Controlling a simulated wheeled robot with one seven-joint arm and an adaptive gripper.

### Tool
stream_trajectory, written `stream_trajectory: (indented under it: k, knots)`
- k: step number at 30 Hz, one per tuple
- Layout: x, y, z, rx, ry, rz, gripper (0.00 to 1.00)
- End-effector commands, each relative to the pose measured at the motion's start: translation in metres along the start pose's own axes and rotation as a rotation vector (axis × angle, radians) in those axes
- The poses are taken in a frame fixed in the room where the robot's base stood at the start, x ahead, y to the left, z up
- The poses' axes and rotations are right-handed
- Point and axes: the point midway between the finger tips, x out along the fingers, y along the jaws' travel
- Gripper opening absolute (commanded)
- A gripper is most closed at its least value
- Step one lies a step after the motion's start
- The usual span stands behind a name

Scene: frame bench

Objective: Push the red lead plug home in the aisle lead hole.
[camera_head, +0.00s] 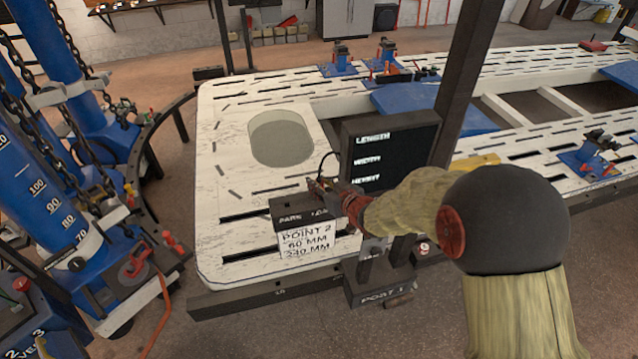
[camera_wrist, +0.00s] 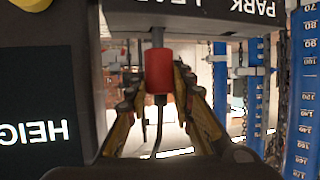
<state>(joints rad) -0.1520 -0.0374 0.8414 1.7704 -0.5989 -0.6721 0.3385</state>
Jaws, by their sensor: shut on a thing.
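My gripper (camera_wrist: 158,84) is shut on the red lead plug (camera_wrist: 159,70), one finger on each side of its red body. A grey pin runs from the plug up to the edge of a dark block (camera_wrist: 190,11) in the wrist view. I cannot tell whether the pin tip is in a hole. A dark cable trails below the plug. The block's lettering reads upside down, PARK and a partly hidden word. In the head view my gripper (camera_head: 324,189) is at the right end of this block (camera_head: 288,207). The plug and the aisle lead hole cannot be made out there.
A dark display (camera_head: 390,150) with LENGTH, WIDTH and HEIGHT stands just behind my gripper. A white card (camera_head: 305,241) hangs on the block's front. A POINT 1 box (camera_head: 378,287) is below, near the white bench's (camera_head: 225,185) front edge. Blue posts with chains stand left.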

Motion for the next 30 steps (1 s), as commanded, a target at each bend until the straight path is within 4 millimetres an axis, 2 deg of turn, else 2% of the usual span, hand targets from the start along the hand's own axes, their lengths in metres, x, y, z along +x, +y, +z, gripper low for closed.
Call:
stream_trajectory:
  k: [29,30]
  knots:
    - [0.009,0.0,0.021,0.0,0.001,0.0,0.0]
    - [0.009,0.0,0.021,0.0,0.001,0.0,0.24]
